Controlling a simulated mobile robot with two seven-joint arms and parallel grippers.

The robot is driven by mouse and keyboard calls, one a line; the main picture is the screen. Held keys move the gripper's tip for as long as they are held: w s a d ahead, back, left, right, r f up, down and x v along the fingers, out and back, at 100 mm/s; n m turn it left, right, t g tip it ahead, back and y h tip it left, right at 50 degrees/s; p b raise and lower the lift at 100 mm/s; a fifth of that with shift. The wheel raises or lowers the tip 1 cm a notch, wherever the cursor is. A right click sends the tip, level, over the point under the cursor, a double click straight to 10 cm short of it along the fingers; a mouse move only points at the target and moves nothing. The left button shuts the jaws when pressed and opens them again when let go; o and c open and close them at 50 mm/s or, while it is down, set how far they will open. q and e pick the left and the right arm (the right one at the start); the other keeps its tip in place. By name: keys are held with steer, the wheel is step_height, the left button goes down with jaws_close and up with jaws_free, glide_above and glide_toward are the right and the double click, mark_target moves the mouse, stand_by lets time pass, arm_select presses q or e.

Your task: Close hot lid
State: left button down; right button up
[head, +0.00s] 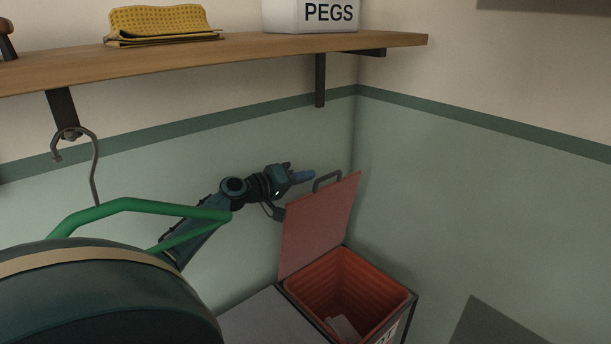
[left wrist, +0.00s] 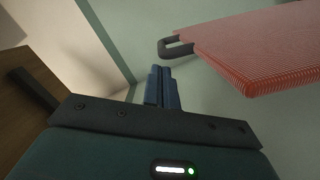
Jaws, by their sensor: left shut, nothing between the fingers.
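The red lid (head: 318,226) stands raised, nearly upright, on the left side of an open bin (head: 352,283) with a red ribbed inside. A dark handle (head: 327,180) sticks up from the lid's top edge. My left gripper (head: 304,176) is shut and empty, close to the left of the handle in the head view; I cannot tell whether they touch there. In the left wrist view the blue fingers (left wrist: 161,88) are together, and the lid (left wrist: 255,50) and its handle (left wrist: 176,48) are to their right with a gap between. My right gripper is not in view.
A wooden shelf (head: 240,49) above my left arm carries a yellow cloth (head: 160,25) and a white PEGS box (head: 310,15). A metal hook with a green hanger (head: 125,206) hangs at the left. Green walls meet in a corner behind the bin. A pale object lies inside the bin.

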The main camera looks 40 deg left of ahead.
arm_select(q)
steer(key=shift+w, duration=0.2)
steer(key=shift+d, duration=0.1)
